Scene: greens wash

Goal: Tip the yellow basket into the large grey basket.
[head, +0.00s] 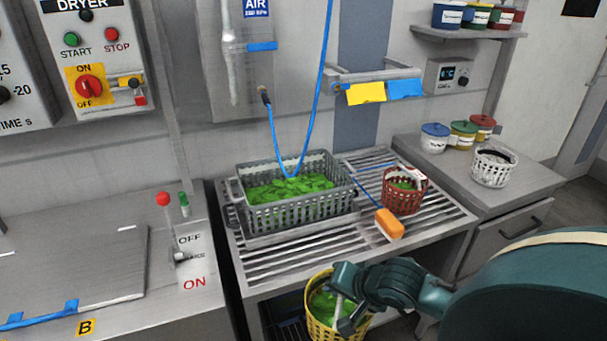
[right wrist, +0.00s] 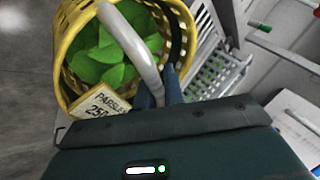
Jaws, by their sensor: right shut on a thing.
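The yellow basket (head: 323,316) holds green leaves and hangs in front of the slatted table, below its top. My right gripper (head: 347,308) is shut on its light grey handle. In the right wrist view the yellow basket (right wrist: 73,75) shows with leaves inside, the handle (right wrist: 130,40) between the fingers (right wrist: 165,90), and a label reading "PARSLEY 250", partly cut off. The large grey basket (head: 262,217) stands on the slatted table, up and to the left of my right gripper, with green leaves in it. My left gripper is not in view.
A blue air hose (head: 273,130) hangs down into the grey basket. A red basket (head: 403,197) and an orange block (head: 389,224) sit on the slatted table (head: 290,267) to its right. A white basket (head: 493,167) and lidded tubs stand on the right counter.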

